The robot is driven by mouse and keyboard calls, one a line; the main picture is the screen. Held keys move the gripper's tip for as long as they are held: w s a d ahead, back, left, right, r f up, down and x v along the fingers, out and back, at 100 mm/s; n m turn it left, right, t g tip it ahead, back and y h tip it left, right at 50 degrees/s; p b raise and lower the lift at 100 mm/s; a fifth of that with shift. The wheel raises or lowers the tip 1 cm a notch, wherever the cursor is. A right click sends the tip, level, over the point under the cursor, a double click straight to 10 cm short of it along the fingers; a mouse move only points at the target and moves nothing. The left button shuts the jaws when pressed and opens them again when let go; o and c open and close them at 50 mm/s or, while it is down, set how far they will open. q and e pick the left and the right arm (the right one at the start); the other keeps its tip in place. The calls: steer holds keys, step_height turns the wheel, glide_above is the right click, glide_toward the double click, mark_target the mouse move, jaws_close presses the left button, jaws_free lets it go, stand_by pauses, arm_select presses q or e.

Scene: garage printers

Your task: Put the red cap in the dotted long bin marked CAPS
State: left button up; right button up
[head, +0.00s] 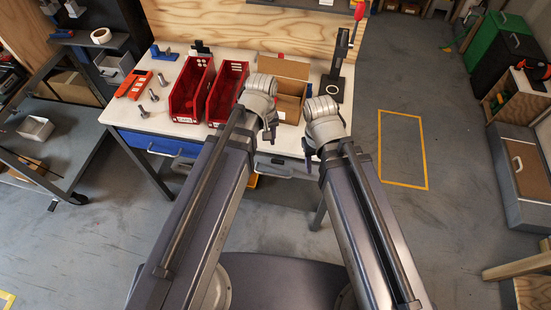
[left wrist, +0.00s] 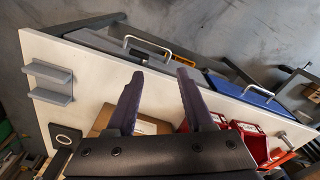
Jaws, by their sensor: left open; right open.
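I cannot make out the red cap for sure; a small red spot shows behind the cardboard box. My left gripper (left wrist: 160,76) is open, with nothing seen between its fingers, over the table's front part; its wrist shows right of the bins in the head view (head: 270,128). My right gripper (head: 308,148) is near the table's front edge, mostly hidden by its arm.
An open cardboard box (head: 290,87) stands right of the bins, partly behind my left wrist. A dark stand (head: 332,88) is at the table's right end. An orange part (head: 134,86) and several bolts lie left of the bins. Drawer handles (head: 273,172) stick out in front.

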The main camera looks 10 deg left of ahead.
arm_select(q)
steer(key=s+d+m+y, duration=0.1)
steer(key=s+d+m, duration=0.3)
steer(key=s+m, duration=0.2)
steer(key=shift+s+d+m+g, duration=0.25)
steer(key=shift+s+m+g, duration=0.1)
steer(key=shift+m, duration=0.75)
steer(key=shift+r, duration=0.1)
